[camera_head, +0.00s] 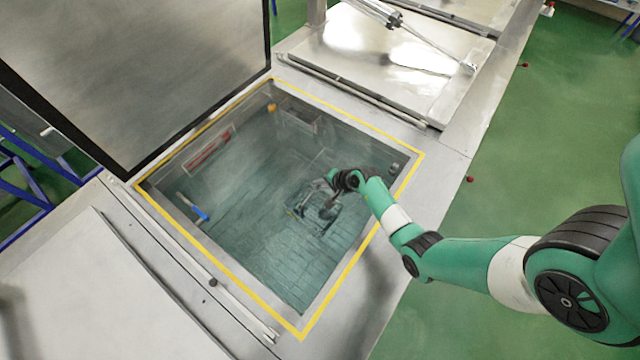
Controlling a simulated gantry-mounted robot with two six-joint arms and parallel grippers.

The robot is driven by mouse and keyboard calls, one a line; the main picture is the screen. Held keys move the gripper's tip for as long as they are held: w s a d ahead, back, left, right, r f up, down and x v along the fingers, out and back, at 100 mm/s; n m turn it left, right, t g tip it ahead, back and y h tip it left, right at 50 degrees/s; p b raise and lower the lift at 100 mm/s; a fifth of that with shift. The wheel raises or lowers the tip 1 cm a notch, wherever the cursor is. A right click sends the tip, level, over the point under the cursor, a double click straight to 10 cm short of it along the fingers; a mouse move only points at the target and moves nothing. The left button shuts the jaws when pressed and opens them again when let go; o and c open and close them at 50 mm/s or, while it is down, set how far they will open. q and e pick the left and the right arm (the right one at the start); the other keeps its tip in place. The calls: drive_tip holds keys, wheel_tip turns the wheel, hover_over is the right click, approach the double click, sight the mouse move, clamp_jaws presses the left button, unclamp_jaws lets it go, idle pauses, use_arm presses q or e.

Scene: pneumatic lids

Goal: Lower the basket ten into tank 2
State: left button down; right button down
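An open tank (262,270) with a yellow border fills the middle of the view; its lid (150,75) stands raised at the upper left. My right arm comes in from the right and reaches over the tank. My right gripper (330,200) is over or inside the tank opening, right of its middle. A small grey frame-like thing (312,222), perhaps the basket, shows at the gripper. It blends with the tank's grey-green inside, so I cannot tell its depth or whether the fingers are closed on it. No tank number is readable. My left gripper is not in view.
A closed metal lid (375,55) with a pneumatic cylinder (425,38) lies behind the tank. Another flat metal cover (90,290) is at the lower left. A blue-handled fitting (198,212) sits on the tank's left inner wall. Green floor (540,130) is clear at right.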

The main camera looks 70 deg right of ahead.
drive_tip(key=shift+f+b, duration=0.4)
idle(0.5)
drive_tip(key=c, duration=1)
unclamp_jaws()
drive_tip(key=shift+w, duration=0.1)
drive_tip(key=shift+o, duration=0.8)
drive_tip(key=s+r+p, duration=0.3)
drive_tip(key=r+p, duration=0.5)
drive_tip(key=r, duration=0.2)
drive_tip(key=s+a+r+p, duration=0.1)
drive_tip(key=s+r+p, duration=0.3)
drive_tip(key=r+p, duration=0.5)
drive_tip(key=shift+s+a+r, duration=0.15)
drive_tip(key=shift+a+r, duration=0.15)
drive_tip(key=shift+r, duration=0.65)
